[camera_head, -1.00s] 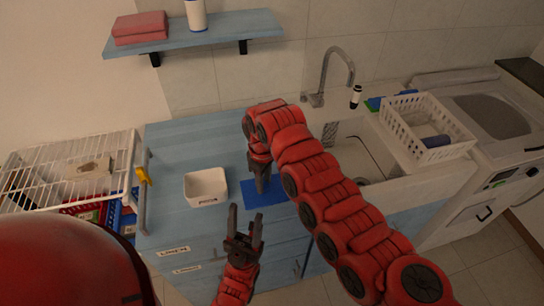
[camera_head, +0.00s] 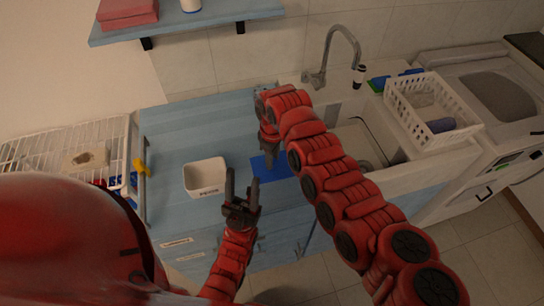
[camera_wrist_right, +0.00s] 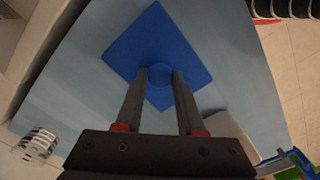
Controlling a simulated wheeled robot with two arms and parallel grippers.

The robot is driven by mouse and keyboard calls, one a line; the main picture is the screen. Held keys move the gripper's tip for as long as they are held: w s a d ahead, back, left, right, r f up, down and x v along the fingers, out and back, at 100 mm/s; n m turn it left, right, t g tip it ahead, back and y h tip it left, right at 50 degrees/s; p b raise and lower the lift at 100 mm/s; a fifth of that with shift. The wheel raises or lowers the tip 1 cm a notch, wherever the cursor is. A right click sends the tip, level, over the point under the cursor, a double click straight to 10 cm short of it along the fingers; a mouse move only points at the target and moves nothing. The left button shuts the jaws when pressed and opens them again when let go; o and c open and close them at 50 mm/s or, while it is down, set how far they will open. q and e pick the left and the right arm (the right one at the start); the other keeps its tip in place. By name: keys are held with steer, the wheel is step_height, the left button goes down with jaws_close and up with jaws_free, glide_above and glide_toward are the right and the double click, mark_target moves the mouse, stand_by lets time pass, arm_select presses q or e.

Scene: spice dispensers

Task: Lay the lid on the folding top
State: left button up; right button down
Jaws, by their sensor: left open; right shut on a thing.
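The lid is a flat blue square (camera_head: 286,167) with a round blue knob, near the front of the light blue folding top (camera_head: 185,125). My right gripper (camera_head: 269,163) points down and is shut on the knob, which shows between its fingers in the right wrist view (camera_wrist_right: 160,75). The lid's plate (camera_wrist_right: 150,40) shows there against the pale blue top. I cannot tell whether the lid touches the top or is just above it. My left gripper (camera_head: 243,182) is open and empty, in front of the top, left of the lid.
A white bin (camera_head: 205,178) stands on the top, left of the lid. A white wire rack (camera_head: 60,145) with a yellow clip (camera_head: 139,167) is at the left. A sink with a faucet (camera_head: 330,55) and a white basket (camera_head: 425,110) are at the right. A shelf (camera_head: 190,20) hangs above.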

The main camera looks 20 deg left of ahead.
mark_target(274, 160)
steer(key=shift+w+d+f, duration=0.1)
steer(key=shift+f, duration=0.15)
steer(key=c, duration=0.8)
jaws_free()
steer(key=shift+w, duration=0.1)
steer(key=shift+c, duration=0.2)
steer(key=o, duration=0.3)
steer(key=shift+r, duration=0.15)
steer(key=shift+r, duration=0.15)
step_height(274, 160, up, 12)
steer(key=b, duration=0.4)
